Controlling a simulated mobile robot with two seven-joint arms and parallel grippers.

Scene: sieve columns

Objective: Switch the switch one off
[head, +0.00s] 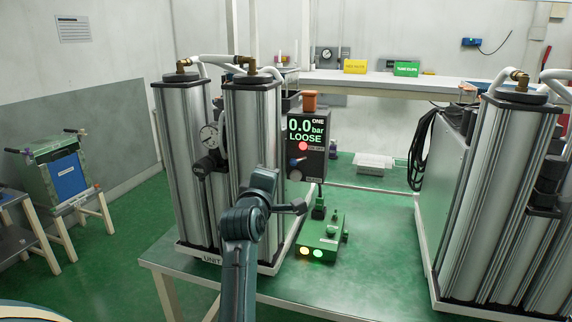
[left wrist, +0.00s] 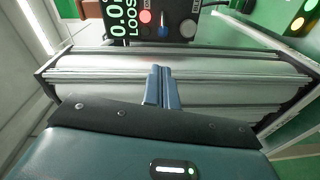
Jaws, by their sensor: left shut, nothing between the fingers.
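The control box labelled ONE (head: 308,138) is fixed to the right side of the left column unit. Its screen reads 0.0 bar LOOSE, and a red light (head: 303,146) glows below. A small switch with a blue lever (head: 296,162) sits under the light. The left wrist view shows the red light (left wrist: 145,16), the lever (left wrist: 163,30) and a grey round button (left wrist: 188,28) at the top. My left gripper (left wrist: 162,68) is shut and empty, in front of the silver columns (left wrist: 220,65), pointing towards the box without touching it. My right gripper is out of view.
A green box with two lit lamps (head: 322,236) stands on the green table (head: 375,275), right of my left arm. Another column unit (head: 497,190) stands at the right. A gauge (head: 208,137) and white hoses are on the left unit. The table's middle is fairly clear.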

